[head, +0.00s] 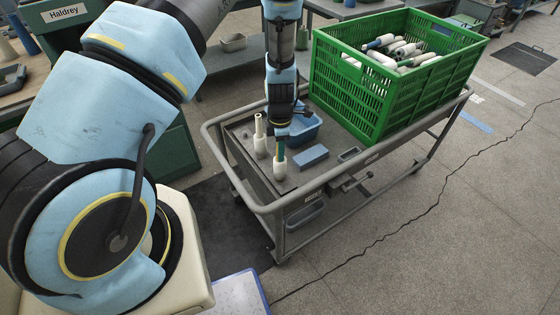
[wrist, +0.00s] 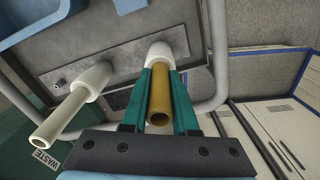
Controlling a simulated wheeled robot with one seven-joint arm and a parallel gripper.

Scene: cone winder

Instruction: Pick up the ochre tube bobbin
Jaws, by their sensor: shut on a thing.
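The ochre tube bobbin (wrist: 160,104) stands upright between the green fingers of my gripper (wrist: 165,80) in the wrist view. The fingers are shut on its ochre tube, one on each side. Its white lower part (head: 280,168) shows below my gripper (head: 281,148) in the head view, at the near left end of the grey cart top. Whether it touches the cart top I cannot tell. Its tube is mostly hidden in the head view.
A cream tube bobbin (head: 259,137) stands close by on the left and also shows in the wrist view (wrist: 68,110). A blue block (head: 311,156) and a blue bin (head: 304,129) lie to the right. A green crate (head: 345,98) of bobbins is behind. The cart has a raised rail (head: 240,199).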

